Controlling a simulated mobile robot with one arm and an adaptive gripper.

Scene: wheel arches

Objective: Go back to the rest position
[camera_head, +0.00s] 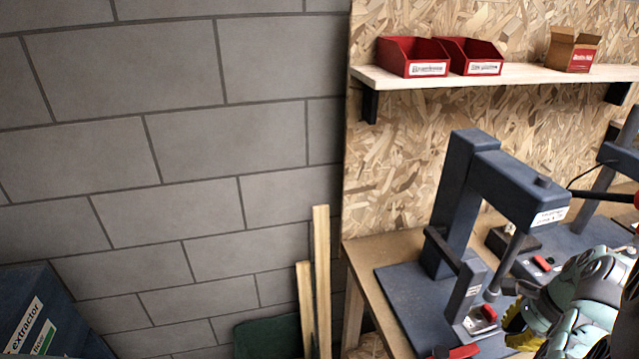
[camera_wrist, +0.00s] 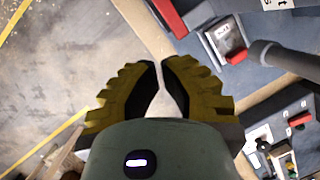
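My gripper (camera_head: 513,328) has yellow toothed fingers and a pale green-grey body, and it is at the lower right in the head view. It hangs in front of the workbench (camera_head: 408,246), close to the blue-grey press-like machine (camera_head: 455,200). In the wrist view, the two fingers of my gripper (camera_wrist: 161,66) come almost together at the tips, with a narrow gap and nothing between them. The bench edge and the floor show beyond the fingertips. The rest position itself is not marked in either view.
Red parts (camera_head: 489,313) and a second machine (camera_head: 612,165) are on the bench near my arm. A shelf (camera_head: 510,77) with red bins (camera_head: 412,57) and a cardboard box (camera_head: 571,51) is above. Wooden planks (camera_head: 321,270) lean by the wall; a dark extractor box (camera_head: 45,310) is lower left.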

